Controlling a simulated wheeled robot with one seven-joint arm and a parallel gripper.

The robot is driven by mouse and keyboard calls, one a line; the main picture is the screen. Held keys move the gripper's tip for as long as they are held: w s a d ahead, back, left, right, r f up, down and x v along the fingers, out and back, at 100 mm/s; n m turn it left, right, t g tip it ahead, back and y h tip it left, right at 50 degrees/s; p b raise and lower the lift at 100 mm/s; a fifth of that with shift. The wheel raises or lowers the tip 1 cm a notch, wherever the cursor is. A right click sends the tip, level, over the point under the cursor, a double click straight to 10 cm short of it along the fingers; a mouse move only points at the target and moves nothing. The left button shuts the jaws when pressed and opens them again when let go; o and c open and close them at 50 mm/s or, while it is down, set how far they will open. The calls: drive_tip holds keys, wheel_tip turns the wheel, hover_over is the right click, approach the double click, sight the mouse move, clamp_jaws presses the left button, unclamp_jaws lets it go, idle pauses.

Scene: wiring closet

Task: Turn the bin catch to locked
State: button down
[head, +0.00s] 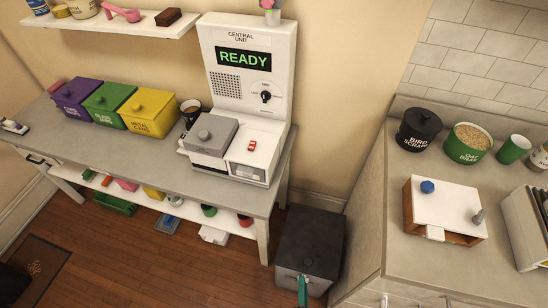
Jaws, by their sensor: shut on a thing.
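A dark grey bin (309,250) with a flat lid stands on the floor between the desk and the right-hand counter. A teal upright piece (302,291) shows at its front, cut off by the bottom edge of the head view. It may be the bin's catch, but I cannot tell its setting.
The grey desk (160,148) carries purple (77,98), green (108,103) and yellow (149,112) bins and a white central unit (246,85) reading READY. A counter (385,235) with a white-topped wooden box stands right.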

drive_tip(key=c, duration=1.8)
unclamp_jaws()
drive_tip(key=shift+o, duration=0.2)
drive_tip(key=s+a, duration=0.1)
drive_tip(key=s, duration=0.4)
drive_tip(key=shift+s+a, duration=0.3)
drive_tip(key=shift+s, duration=0.1)
drive_tip(key=s+r, duration=0.1)
drive_tip(key=s, duration=0.9)
drive_tip(key=a+r+n, duration=0.3)
drive_tip(key=r+n, duration=0.1)
drive_tip(key=r, duration=1)
drive_tip(key=a+r+n+g, duration=0.1)
drive_tip(key=a+r+n, duration=0.3)
drive_tip(key=r, duration=1.1)
drive_tip(key=s+a+r+n, duration=0.1)
drive_tip(key=a+r+n, duration=0.2)
drive_tip(key=r, duration=1.2)
drive_tip(key=n, duration=0.2)
drive_tip(key=shift+a+n+y, duration=0.25)
drive_tip(key=shift+n+y, duration=0.15)
